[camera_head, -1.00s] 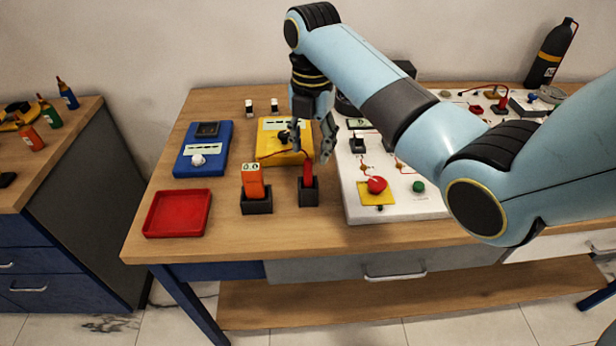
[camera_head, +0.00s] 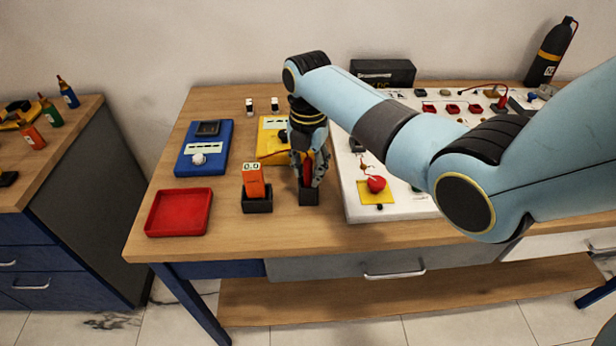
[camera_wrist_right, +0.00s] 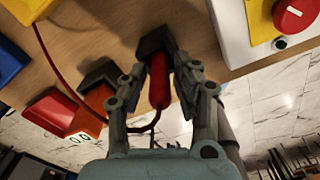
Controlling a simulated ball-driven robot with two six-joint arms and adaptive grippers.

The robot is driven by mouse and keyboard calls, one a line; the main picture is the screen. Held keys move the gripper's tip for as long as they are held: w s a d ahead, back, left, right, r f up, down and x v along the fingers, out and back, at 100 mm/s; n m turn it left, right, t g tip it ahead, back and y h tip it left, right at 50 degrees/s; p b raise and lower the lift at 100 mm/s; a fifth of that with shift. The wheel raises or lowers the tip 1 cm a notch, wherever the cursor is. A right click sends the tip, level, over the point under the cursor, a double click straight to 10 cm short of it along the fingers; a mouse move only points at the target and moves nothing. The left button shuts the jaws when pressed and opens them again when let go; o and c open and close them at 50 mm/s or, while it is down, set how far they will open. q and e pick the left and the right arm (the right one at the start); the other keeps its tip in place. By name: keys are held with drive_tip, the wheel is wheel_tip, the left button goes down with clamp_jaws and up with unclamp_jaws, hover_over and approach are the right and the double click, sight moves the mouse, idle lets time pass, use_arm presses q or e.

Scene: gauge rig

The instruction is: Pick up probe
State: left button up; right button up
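The red probe (camera_head: 308,171) stands upright in a small black holder (camera_head: 309,197) on the wooden table. My right gripper (camera_head: 308,180) is lowered over it from above, with one finger on each side. In the right wrist view the probe (camera_wrist_right: 159,84) lies between the two open fingers, its far end in the black holder (camera_wrist_right: 154,44). A gap shows on the left finger's side; the right finger is closer, and contact cannot be told. A thin red lead runs from the probe. My left gripper is not in view.
An orange meter (camera_head: 254,180) stands in a black holder just left of the probe. A red tray (camera_head: 179,212) lies further left, and a blue device (camera_head: 203,149) behind it. A yellow device (camera_head: 270,137) is behind the probe. A white panel (camera_head: 400,207) with a red knob is right.

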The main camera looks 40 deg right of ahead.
clamp_jaws()
